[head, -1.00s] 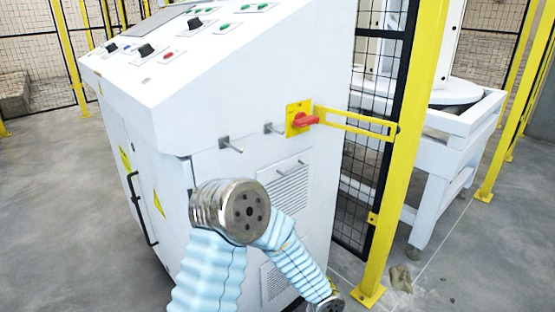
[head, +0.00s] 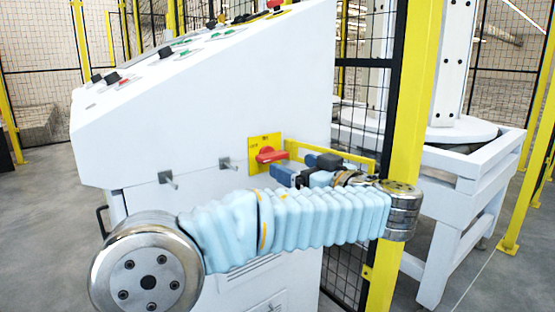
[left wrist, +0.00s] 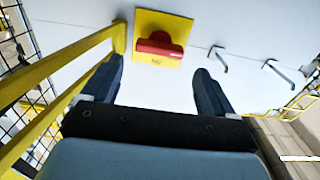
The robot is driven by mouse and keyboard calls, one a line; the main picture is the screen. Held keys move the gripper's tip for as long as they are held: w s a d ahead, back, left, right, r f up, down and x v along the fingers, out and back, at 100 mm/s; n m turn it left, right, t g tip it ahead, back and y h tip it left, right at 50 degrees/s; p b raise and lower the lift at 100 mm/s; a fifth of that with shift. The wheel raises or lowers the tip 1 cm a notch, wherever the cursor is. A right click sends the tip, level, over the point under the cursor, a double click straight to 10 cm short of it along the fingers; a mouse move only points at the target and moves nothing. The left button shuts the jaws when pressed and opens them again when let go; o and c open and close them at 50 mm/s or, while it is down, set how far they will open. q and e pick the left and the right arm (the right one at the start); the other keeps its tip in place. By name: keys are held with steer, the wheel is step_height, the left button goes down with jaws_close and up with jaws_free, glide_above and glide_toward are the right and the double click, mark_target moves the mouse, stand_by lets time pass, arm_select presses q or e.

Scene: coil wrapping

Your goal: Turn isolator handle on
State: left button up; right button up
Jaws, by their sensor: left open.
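The red isolator handle (head: 270,155) sits on a yellow plate (head: 258,142) on the white cabinet's side panel. In the head view it lies roughly horizontal. My left gripper (head: 292,166) is just right of and below the handle, its blue fingers pointing toward the panel. In the left wrist view the handle (left wrist: 158,46) shows ahead, beyond the fingertips and between their lines. The left gripper (left wrist: 158,78) is open and empty, and its fingers look apart from the handle. My right gripper is not in view.
A yellow bracket (head: 340,158) runs from beside the plate to a yellow fence post (head: 408,120), close to my left gripper. Two metal pegs (head: 226,164) stick out of the cabinet (head: 220,110) left of the plate. Black mesh fencing stands behind the post.

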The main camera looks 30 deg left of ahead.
mark_target(276, 159)
arm_select(q)
steer(key=x, duration=0.7)
steer(key=shift+p, duration=0.3)
steer(key=shift+c, duration=0.3)
steer(key=shift+f, duration=0.1)
steer(key=c, duration=0.7)
